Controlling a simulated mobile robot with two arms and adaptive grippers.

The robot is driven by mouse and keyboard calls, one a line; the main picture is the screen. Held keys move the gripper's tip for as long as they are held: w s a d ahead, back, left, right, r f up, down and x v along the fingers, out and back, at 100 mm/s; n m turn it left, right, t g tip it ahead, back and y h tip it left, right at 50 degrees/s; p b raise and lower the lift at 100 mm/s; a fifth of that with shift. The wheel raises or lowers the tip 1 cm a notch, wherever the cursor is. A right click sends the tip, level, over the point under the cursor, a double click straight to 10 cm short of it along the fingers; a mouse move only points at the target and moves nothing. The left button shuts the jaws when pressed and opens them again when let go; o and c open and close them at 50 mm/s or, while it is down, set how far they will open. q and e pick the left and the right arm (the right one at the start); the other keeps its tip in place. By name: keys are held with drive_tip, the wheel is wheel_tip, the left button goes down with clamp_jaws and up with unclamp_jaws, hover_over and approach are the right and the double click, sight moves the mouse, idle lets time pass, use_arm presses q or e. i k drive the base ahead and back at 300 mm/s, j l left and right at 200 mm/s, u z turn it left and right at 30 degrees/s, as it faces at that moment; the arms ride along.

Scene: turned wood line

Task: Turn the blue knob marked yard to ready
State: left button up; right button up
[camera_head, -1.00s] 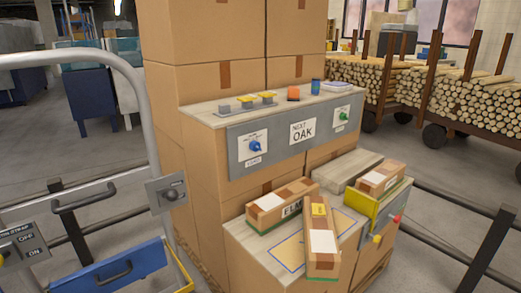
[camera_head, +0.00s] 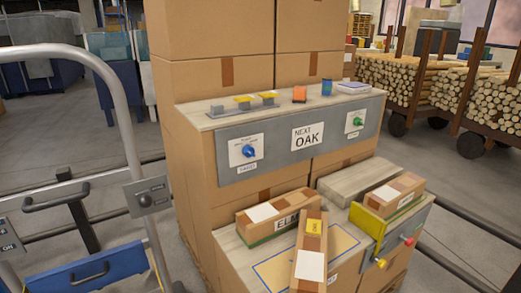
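The blue knob (camera_head: 249,151) sits on a white plate at the left of a grey panel (camera_head: 285,158). A small label (camera_head: 248,169) is under it, and its lettering is too small to read surely. Small print is above the knob, also unreadable, so I cannot tell which setting it points to. A green knob (camera_head: 357,121) is on a similar plate at the panel's right end. Between them a sign (camera_head: 307,136) reads NEXT OAK. Neither of my grippers is in view.
A grey tubular rail (camera_head: 127,120) and blue drawer (camera_head: 90,280) are at left. Log carts (camera_head: 460,90) stand behind.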

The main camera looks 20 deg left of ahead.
sight(249, 151)
drive_tip(key=i+l+u, duration=0.2)
drive_tip(key=i+l, duration=0.15)
drive_tip(key=l, duration=0.25)
drive_tip(key=i+l+u, duration=0.1)
drive_tip(key=l, duration=0.2)
drive_tip(key=i+l, duration=0.2)
drive_tip(key=l, duration=0.15)
drive_tip(key=u, duration=0.05)
